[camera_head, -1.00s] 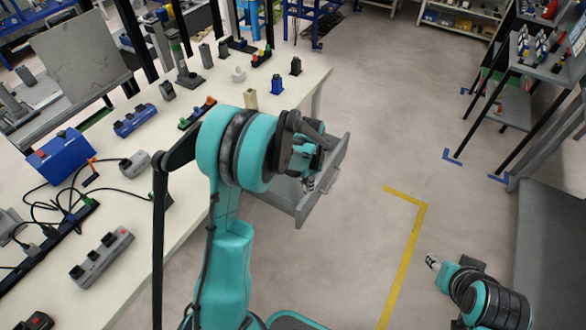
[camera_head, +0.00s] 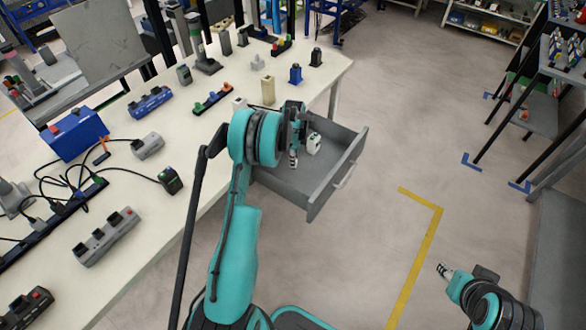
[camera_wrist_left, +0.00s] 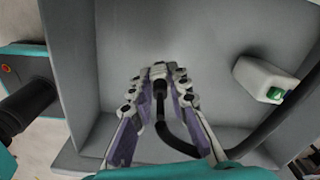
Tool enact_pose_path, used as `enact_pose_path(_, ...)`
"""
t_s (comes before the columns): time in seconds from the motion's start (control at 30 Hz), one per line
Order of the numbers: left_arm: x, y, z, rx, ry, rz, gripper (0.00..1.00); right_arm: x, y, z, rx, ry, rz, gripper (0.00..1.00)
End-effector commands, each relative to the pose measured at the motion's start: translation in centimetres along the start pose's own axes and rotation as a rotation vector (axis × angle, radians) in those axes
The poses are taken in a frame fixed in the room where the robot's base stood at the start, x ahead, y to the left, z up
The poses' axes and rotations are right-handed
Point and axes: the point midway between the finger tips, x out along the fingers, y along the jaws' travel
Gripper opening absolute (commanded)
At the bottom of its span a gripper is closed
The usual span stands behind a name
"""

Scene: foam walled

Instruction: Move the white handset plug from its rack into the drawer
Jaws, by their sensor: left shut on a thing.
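My left gripper (camera_head: 294,160) is inside the open grey drawer (camera_head: 322,205), pointing down towards its floor. In the left wrist view its fingertips (camera_wrist_left: 160,74) are closed together on a small pale end with a black cable (camera_wrist_left: 168,130) curving away to the right. This looks like the white handset plug (camera_wrist_left: 158,72), mostly hidden by the fingers. A white block with a green face (camera_wrist_left: 262,80) is in the drawer to the right, apart from the fingers; it also shows in the head view (camera_head: 314,143). My right gripper (camera_head: 445,271) is low at the right, above the floor; its jaws are too small to read.
The white table (camera_head: 150,215) at left holds a rack with coloured plugs (camera_head: 212,99), a grey rack (camera_head: 106,237), a blue box (camera_head: 74,134) and cables. A beige block (camera_head: 268,90) and a blue one (camera_head: 295,74) stand near the drawer. Floor right of the drawer is clear.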

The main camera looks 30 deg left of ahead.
Motion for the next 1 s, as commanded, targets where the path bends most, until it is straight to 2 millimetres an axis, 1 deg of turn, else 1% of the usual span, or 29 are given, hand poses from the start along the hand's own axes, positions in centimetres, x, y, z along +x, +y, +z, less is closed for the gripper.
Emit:
enact_pose_path(0.07,0.4,-0.4,0.5,-0.001,0.000,0.000,0.00,0.2,0.0,0.2,0.000,0.000,0.000,0.40)
enact_pose_path(0.17,0.8,-0.6,0.6,0.000,0.000,0.000,0.00,0.4,0.0,0.3,0.000,0.000,0.000,0.40)
enact_pose_path(0.27,2.1,-0.6,0.6,0.000,0.000,0.000,0.00,0.9,0.0,0.6,0.000,0.000,0.000,0.40)
enact_pose_path(0.4,4.3,-0.5,0.6,0.000,0.000,0.000,0.00,1.8,0.0,1.2,0.000,0.000,0.000,0.40)
enact_pose_path(0.43,4.5,-0.5,0.6,0.000,0.000,0.000,0.00,1.8,0.0,1.3,0.000,0.000,0.000,0.40)
enact_pose_path(0.67,4.4,-0.5,0.6,0.000,0.000,0.000,0.00,1.7,0.0,1.2,0.000,0.000,0.000,0.40)
enact_pose_path(0.8,4.8,-0.5,0.6,0.000,0.000,0.000,0.00,2.0,0.0,1.4,0.000,0.000,0.000,0.40)
enact_pose_path(0.83,4.9,-0.5,0.6,0.000,0.000,0.000,0.19,2.0,0.0,1.4,0.000,0.000,0.000,0.40)
enact_pose_path(0.87,4.8,-0.5,0.6,0.000,0.000,0.000,0.27,1.9,0.0,1.4,0.000,0.000,0.000,0.40)
enact_pose_path(0.9,4.8,-0.5,0.6,0.000,0.000,0.000,0.37,1.9,0.0,1.4,0.000,0.000,0.000,0.40)
enact_pose_path(1.0,4.7,-0.5,0.6,0.000,0.000,0.000,0.37,1.9,0.0,1.4,0.000,0.000,0.000,0.40)
